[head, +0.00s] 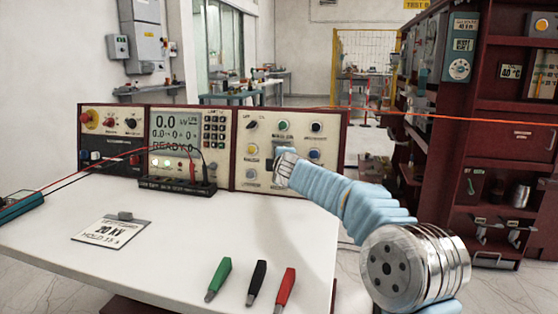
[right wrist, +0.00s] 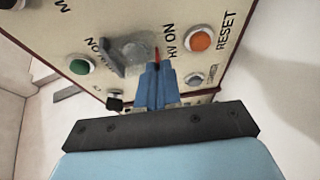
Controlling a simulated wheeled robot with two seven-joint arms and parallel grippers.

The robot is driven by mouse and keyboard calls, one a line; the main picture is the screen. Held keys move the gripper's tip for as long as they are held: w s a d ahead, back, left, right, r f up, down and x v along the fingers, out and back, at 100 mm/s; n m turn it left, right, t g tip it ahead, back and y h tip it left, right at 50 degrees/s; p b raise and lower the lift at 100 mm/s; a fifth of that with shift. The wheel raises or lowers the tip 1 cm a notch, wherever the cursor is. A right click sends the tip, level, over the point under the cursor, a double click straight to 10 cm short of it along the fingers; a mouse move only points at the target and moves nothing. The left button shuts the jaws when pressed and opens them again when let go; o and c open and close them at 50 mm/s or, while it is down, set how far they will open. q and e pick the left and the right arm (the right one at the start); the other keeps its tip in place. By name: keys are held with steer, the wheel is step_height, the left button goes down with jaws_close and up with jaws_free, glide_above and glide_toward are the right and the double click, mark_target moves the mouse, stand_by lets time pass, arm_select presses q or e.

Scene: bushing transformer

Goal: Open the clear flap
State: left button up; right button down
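The clear flap (right wrist: 130,48) shows in the right wrist view as a greyish see-through cover standing out from the panel, beside the "HV ON" label. A pale round shape shows dimly through it. My right gripper (right wrist: 157,70) has its blue fingers close together at the flap's lower right edge. I see nothing held between them, and a thin red strip shows just past the tips. I cannot tell whether they touch the flap. In the head view my right gripper (head: 282,165) is at the right part of the control panel (head: 240,165) and hides the flap. My left gripper is out of view.
An orange reset button (right wrist: 200,38) and a green button (right wrist: 82,65) are close to the flap. A black terminal strip (head: 178,187) stands before the panel.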

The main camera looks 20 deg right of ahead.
steer(key=shift+s+a+r+m+g+y+p, duration=0.2)
steer(key=shift+r+g+y+p, duration=0.35)
steer(key=shift+g+p, duration=0.4)
steer(key=shift+s+a+r+m+g+y+p, duration=0.1)
steer(key=shift+s+r+m+g+y+p, duration=0.2)
steer(key=shift+r+g+p, duration=0.45)
steer(key=shift+s+a+r+m+g+y+p, duration=0.15)
steer(key=shift+r+m+g+y+p, duration=0.25)
steer(key=shift+g+p, duration=0.7)
steer(key=shift+r, duration=0.1)
steer(key=c, duration=1.3)
jaws_free()
steer(key=shift+s+r, duration=0.1)
steer(key=v, duration=1.3)
steer(key=shift+s+d+r+b, duration=0.1)
steer(key=shift+s+r+b, duration=0.05)
steer(key=shift+r+b, duration=0.15)
